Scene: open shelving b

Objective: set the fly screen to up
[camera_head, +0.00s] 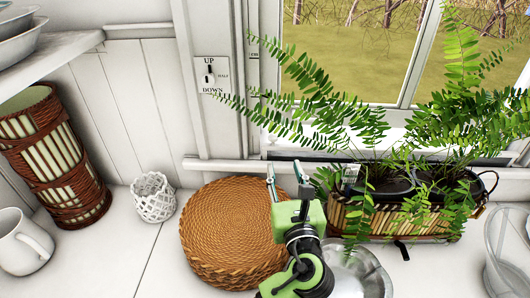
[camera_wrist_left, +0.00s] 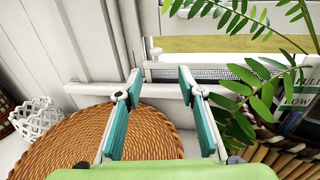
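A switch plate (camera_head: 208,76) marked UP at the top and DOWN at the bottom is on the white wall left of the window. Its small lever is near the middle; its exact position is too small to tell. A narrow strip of grey mesh (camera_wrist_left: 215,73) shows low at the window in the left wrist view. My left gripper (camera_head: 285,170) is open and empty, below and to the right of the switch, in front of the sill. Its two teal fingers (camera_wrist_left: 160,80) stand apart in the left wrist view. My right gripper is not in view.
A fern in a planter (camera_head: 390,215) spreads fronds across the window and towards the switch. A round woven mat (camera_head: 225,230) lies below the gripper. A white lattice cup (camera_head: 153,197), a tall basket (camera_head: 55,160) and a mug (camera_head: 22,243) stand left.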

